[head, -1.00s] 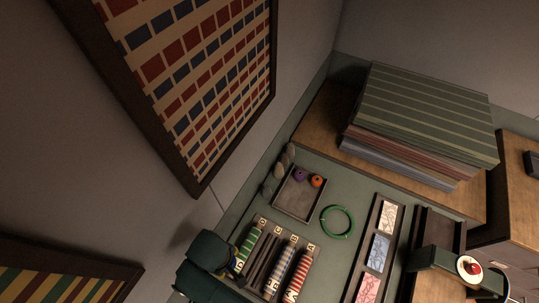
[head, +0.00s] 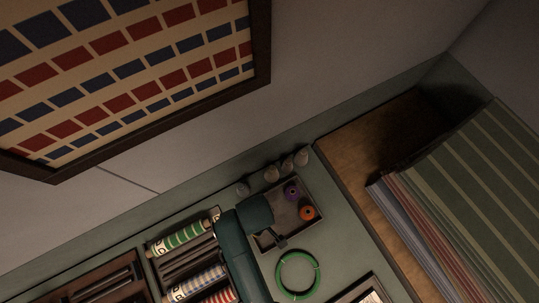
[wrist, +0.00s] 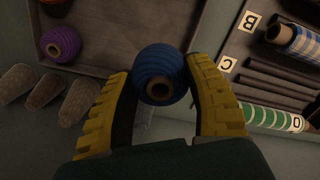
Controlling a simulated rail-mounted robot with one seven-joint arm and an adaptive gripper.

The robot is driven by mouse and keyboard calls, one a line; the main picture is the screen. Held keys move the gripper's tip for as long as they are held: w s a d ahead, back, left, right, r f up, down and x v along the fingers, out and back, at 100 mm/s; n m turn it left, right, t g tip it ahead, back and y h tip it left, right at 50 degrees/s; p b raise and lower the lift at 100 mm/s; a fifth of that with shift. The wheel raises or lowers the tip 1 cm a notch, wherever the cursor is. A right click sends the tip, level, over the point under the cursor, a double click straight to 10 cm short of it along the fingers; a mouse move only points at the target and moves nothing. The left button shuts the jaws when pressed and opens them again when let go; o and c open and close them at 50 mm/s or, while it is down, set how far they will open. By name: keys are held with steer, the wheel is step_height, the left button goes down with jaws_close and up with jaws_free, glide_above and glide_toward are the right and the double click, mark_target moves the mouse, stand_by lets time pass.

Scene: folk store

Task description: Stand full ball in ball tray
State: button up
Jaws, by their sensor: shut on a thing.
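A blue yarn ball (wrist: 153,62) with a dark core hole is held between the yellow fingers of my gripper (wrist: 160,74) in the wrist view. The ball tray (wrist: 110,48) lies beyond and below it, and the ball overlaps the tray's near edge in the picture; its height above the tray is unclear. A purple ball (wrist: 60,44) sits in the tray. In the head view, the tray (head: 287,218) holds the purple ball (head: 291,192) and an orange ball (head: 307,212). My arm covers the tray's left part there, and the blue ball is hidden.
A green ring (head: 297,272) lies below the tray. A rack with a green-striped roll (head: 185,236) and other rolls is left of it. Stacked striped cloth (head: 470,190) stands at right.

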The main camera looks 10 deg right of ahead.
step_height(320, 180, down, 10)
steer(key=shift+d+r+b, duration=0.1)
steer(key=shift+b, duration=0.65)
steer(key=o, duration=0.8)
step_height(320, 180, up, 12)
steer(key=shift+p, duration=0.95)
